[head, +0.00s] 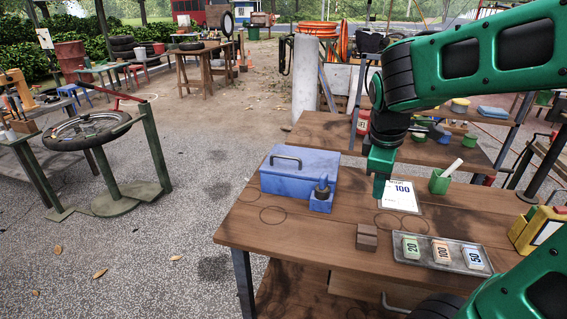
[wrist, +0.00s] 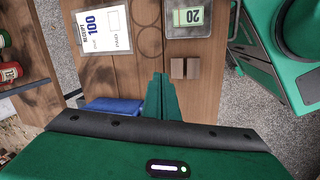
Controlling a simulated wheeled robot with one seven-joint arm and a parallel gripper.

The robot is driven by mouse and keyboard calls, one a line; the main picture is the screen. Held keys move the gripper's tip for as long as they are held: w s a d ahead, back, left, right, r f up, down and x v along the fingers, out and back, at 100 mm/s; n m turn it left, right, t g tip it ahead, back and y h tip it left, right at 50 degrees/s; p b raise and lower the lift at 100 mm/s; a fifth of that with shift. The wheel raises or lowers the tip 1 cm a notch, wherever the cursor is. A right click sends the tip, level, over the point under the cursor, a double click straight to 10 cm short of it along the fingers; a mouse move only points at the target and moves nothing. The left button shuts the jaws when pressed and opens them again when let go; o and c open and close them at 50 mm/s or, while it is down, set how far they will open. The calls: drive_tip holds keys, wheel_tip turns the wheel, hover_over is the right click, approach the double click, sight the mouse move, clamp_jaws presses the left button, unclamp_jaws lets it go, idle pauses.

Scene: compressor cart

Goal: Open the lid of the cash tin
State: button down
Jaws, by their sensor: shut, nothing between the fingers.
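The cash tin (head: 285,185) is a blue box with a dark handle (head: 287,159) on its lid. It stands at the back left of the wooden table, and its lid looks closed. My green gripper (head: 379,190) points down over the table, to the right of the tin and apart from it. Its fingers are together and empty, as the wrist view also shows (wrist: 159,78). In the wrist view only part of the blue tin (wrist: 112,107) shows, behind my gripper body; the rest is hidden.
A small blue block with a dark knob (head: 321,201) stands in front of the tin's right end. A white "100" card (head: 400,197), a green cup (head: 438,181), a brown block (head: 367,237) and a tray of number tags (head: 408,258) share the table (head: 300,237).

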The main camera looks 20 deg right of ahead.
drive_tip(key=w+a+r+n+t+h, duration=0.1)
drive_tip(key=w+a+r+n+t, duration=0.1)
drive_tip(key=w+a+n, duration=0.7)
drive_tip(key=n+t, duration=0.3)
drive_tip(key=n, duration=0.8)
approach(289, 167)
drive_tip(key=shift+h, duration=0.4)
drive_tip(key=x, duration=0.5)
drive_tip(key=shift+w+a+f, duration=0.1)
drive_tip(key=shift+a, duration=0.25)
drive_tip(key=shift+a, duration=0.1)
